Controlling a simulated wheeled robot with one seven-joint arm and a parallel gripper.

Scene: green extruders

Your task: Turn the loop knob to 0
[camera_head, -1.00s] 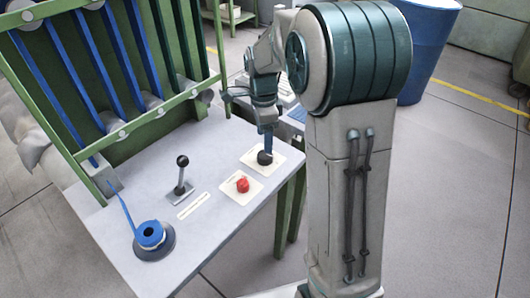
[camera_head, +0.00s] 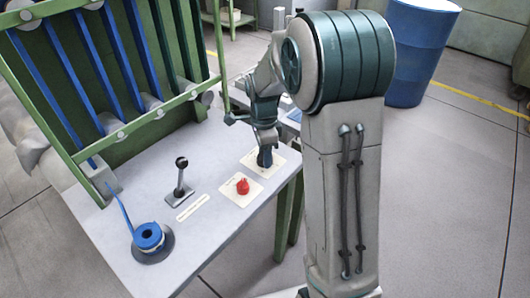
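A black knob on a pale square plate (camera_head: 278,168) sits at the right back corner of the table; I take it to be the loop knob. My gripper (camera_head: 265,160) points down right over this plate and hides most or all of the knob. The fingers are at knob height and seem to touch or surround it, but their gap is too small to make out. The knob's pointer and any numbers on its plate cannot be read.
A red knob (camera_head: 243,186) on its own plate is just in front. A black-topped lever (camera_head: 181,174) and a blue spool (camera_head: 149,236) stand on the table (camera_head: 200,215). A green frame with blue strips (camera_head: 110,75) rises behind. A blue bin (camera_head: 418,55) stands at back right.

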